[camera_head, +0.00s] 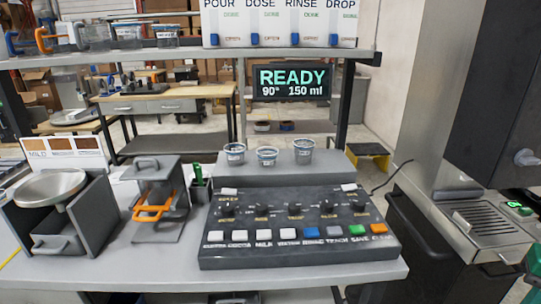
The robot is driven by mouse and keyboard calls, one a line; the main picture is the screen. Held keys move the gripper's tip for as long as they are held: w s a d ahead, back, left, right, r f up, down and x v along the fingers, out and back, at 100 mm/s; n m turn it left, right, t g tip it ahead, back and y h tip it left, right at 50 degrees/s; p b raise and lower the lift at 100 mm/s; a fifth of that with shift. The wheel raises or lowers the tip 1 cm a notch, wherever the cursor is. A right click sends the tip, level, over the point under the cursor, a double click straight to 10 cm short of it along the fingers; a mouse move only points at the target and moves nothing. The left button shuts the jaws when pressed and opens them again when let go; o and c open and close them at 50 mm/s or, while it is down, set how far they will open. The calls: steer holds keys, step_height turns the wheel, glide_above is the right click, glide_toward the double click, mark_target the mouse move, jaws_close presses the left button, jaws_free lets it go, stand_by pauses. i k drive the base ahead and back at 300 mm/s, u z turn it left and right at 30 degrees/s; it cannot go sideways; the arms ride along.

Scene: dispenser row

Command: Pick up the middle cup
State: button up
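Three small clear cups stand in a row on a raised grey block behind the button panel. What the cups hold is too small to tell. My gripper is not in view.
The dark button panel (297,228) stands in front of the cups. A READY display (291,82) hangs above them from the shelf (190,51). An orange-handled press (155,205) and a scale with a round pan (50,188) stand left. A large machine (485,215) stands right.

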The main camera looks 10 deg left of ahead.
mark_target(235, 156)
steer(key=z, duration=2.25)
steer(key=k, duration=1.3)
steer(key=u, duration=2.05)
steer(key=i, duration=0.95)
